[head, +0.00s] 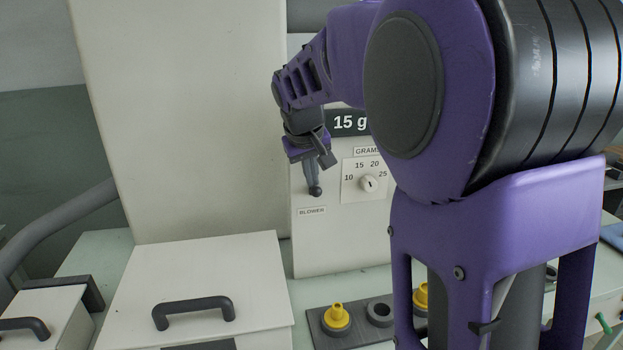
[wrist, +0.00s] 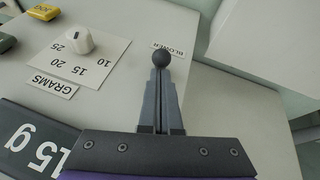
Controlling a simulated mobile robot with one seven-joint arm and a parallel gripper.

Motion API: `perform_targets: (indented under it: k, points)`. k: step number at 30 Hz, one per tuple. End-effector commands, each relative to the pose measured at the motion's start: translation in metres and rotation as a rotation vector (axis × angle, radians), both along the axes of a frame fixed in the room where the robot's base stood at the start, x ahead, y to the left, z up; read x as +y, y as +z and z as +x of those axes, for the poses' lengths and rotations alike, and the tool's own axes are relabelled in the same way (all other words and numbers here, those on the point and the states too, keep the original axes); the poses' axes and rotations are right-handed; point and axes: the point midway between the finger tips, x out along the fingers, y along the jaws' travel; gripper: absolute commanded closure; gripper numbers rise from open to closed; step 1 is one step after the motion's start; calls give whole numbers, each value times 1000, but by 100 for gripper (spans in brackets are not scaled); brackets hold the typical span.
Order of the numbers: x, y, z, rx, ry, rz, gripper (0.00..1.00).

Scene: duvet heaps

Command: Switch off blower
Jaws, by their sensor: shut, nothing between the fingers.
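The blower switch shows as a dark ball-ended knob (head: 315,191) on the front of a white panel (head: 330,245), just above the BLOWER label (head: 312,211). In the wrist view, which looks upside down, the ball (wrist: 161,59) sits right at the fingertips, beside the BLOWER label (wrist: 168,49). My gripper (head: 313,178) is shut and points down at the panel, with the ball just below its tips. In the wrist view its fingers (wrist: 160,85) are together. The lever's stem is hidden, and I cannot tell whether the fingers touch the ball.
A GRAMS dial (head: 368,184) and a 15 g display (head: 349,123) are close beside my gripper. A tall white box (head: 185,120) stands to the left. Below are a handled white lid (head: 250,265) and a dark tray with yellow pieces (head: 337,317). My arm hides much of the right side.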

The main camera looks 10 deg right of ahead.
Motion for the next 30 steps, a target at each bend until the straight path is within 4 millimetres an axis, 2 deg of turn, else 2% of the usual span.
perform_targets:
  k: [17,30]
  points:
    - [0,-11,-9,-65,-1,0,100]
    - [0,-32,-25,-63,-1,0,100]
